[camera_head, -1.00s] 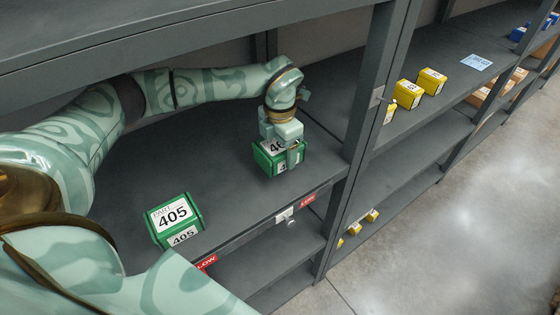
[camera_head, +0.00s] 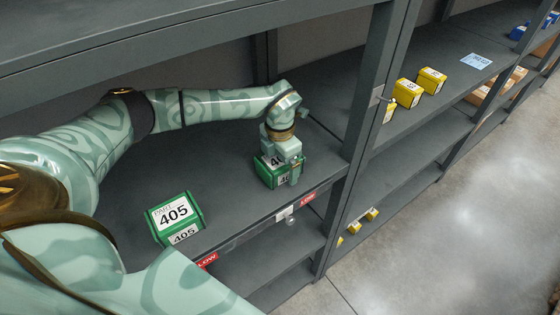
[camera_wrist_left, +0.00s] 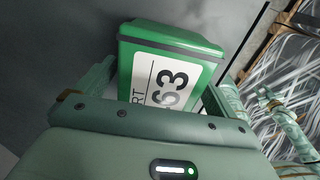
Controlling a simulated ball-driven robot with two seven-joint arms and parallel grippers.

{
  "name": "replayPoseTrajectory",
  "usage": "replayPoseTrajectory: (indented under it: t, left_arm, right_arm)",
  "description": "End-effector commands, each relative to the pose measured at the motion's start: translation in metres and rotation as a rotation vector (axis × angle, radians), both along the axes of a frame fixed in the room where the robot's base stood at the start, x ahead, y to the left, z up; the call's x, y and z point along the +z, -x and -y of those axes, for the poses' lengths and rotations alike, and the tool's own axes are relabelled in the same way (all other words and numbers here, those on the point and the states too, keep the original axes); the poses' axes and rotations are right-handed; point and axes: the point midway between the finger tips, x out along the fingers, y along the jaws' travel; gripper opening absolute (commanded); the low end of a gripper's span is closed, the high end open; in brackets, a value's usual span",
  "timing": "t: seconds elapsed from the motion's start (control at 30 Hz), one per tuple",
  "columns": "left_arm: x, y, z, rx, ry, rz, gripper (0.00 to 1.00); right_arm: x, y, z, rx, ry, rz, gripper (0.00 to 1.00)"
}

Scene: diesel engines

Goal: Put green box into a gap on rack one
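A green box (camera_head: 267,171) with a white number label stands at the front right of the grey shelf (camera_head: 235,145). My left gripper (camera_head: 284,164) comes down over it from above, with one finger against its near side.
Another green box (camera_head: 174,216) labelled 405 stands at the front left, with bare shelf between the two. A grey upright post (camera_head: 366,105) rises at right. Yellow boxes (camera_head: 407,93) sit on the neighbouring bay. A red "LOW" tag (camera_head: 308,197) marks the shelf's front edge.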

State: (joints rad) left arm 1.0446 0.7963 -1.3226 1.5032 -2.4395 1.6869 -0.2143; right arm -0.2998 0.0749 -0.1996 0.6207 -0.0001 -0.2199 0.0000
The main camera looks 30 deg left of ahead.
Motion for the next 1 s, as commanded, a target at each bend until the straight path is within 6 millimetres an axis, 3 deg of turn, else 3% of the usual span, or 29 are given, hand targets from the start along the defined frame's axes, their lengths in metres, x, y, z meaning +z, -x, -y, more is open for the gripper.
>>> replayPoseTrajectory:
  t: [0.27, 0.7, 1.0]
  left_arm:
    - [0.013, -0.001, 0.0, 0.0, 0.0, 0.002, 0.94]
    - [0.106, -0.001, 0.0, -0.001, -0.001, 0.004, 0.94]
    - [0.123, 0.0, 0.0, 0.0, 0.0, 0.0, 0.94]
  right_arm:
    - [0.0, 0.0, 0.002, 0.002, 0.003, 0.0, 0.36]
    - [-0.011, 0.0, 0.005, 0.003, 0.007, -0.001, 0.36]
    - [-0.012, 0.001, 0.005, 0.003, 0.006, -0.002, 0.36]
